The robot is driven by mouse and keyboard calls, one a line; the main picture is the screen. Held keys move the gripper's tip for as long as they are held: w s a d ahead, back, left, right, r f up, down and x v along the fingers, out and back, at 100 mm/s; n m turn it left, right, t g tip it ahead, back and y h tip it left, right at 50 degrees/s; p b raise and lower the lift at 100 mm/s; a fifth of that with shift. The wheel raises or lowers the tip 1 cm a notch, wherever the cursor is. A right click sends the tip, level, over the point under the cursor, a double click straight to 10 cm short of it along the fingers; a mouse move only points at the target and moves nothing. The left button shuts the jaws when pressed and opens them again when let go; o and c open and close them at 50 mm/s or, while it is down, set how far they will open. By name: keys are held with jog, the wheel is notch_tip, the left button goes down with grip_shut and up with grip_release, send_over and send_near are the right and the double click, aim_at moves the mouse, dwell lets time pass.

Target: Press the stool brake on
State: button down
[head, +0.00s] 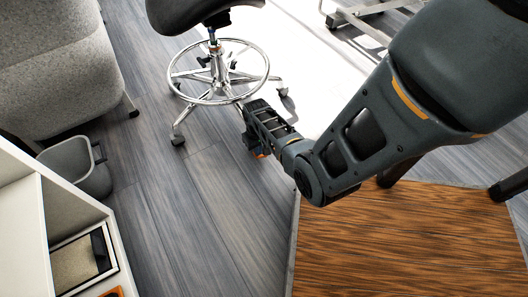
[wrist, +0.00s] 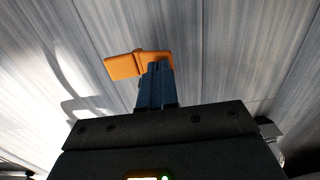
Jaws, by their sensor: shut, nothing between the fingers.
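The stool has a dark seat (head: 190,10) and a chrome foot ring (head: 218,98) above a base with casters. My gripper (head: 260,154) is low over the floor, just right of and in front of the stool base in the head view. Its closed fingers (wrist: 157,70) point away from the camera in the wrist view. An orange L-shaped piece (wrist: 126,66) shows at the fingertips; a bit of orange (head: 262,156) also shows there in the head view. I cannot tell whether this is the stool brake, or whether the fingers touch it. The gripper hides part of the base.
A wooden platform (head: 400,245) stands at the lower right. A grey armchair (head: 60,70), a grey bin (head: 78,165) and a white shelf unit (head: 30,225) line the left. Bare floor (head: 185,230) lies between the shelf and the platform.

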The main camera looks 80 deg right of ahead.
jog(key=shift+f, duration=0.1)
jog(key=shift+w+d+f, duration=0.1)
jog(key=shift+f, duration=0.5)
jog(key=shift+r, duration=0.15)
notch_tip(320, 180, up, 7)
jog(key=s+a+p, duration=0.1)
jog(key=p, duration=0.7)
jog(key=shift+s+a, duration=0.2)
jog(key=shift+a, duration=0.1)
dwell(0.5)
